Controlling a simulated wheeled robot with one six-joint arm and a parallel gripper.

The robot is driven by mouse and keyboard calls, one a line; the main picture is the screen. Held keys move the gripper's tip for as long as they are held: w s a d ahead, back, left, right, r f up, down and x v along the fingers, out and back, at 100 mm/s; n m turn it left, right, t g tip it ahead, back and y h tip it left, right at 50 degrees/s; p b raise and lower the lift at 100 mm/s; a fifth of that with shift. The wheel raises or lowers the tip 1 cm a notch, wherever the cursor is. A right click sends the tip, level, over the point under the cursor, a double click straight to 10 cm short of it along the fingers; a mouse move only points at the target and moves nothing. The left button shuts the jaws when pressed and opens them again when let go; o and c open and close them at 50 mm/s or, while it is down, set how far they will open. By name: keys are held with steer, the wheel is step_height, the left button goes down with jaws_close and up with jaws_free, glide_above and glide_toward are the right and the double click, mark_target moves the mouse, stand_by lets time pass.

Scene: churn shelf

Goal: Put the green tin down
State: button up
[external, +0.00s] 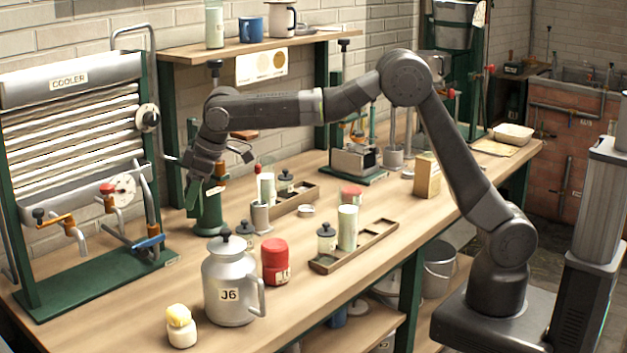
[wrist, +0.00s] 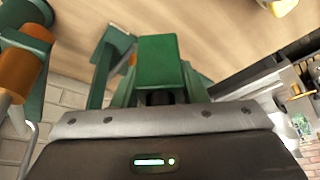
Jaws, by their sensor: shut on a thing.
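My gripper (external: 202,168) is at the back of the bench, between the cooler and the upper shelf's post. It is shut on the green tin (wrist: 158,62), whose flat green face fills the middle of the wrist view. In the external view the green tin (external: 192,198) shows as a small dark green shape below the jaws, in front of or beside a green stand (external: 209,212). The two greens overlap there, so I cannot tell the tin's exact edges or its height above the bench. The fingertips are mostly hidden in the wrist view.
The bench (external: 125,300) holds a milk can marked J6 (external: 229,285), a red tin (external: 275,262), a yellow-topped jar (external: 181,327) and two low wooden trays (external: 383,235) (external: 300,201) with containers. The cooler (external: 75,130) stands at left. Bare wood lies front left and right of the trays.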

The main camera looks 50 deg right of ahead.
steer(key=shift+d, duration=0.3)
steer(key=shift+d+f, duration=0.1)
steer(key=shift+f, duration=0.25)
step_height(320, 180, down, 17)
steer(key=shift+r, duration=0.1)
steer(key=shift+f, duration=0.25)
steer(key=o, duration=1)
steer(key=shift+o, duration=0.2)
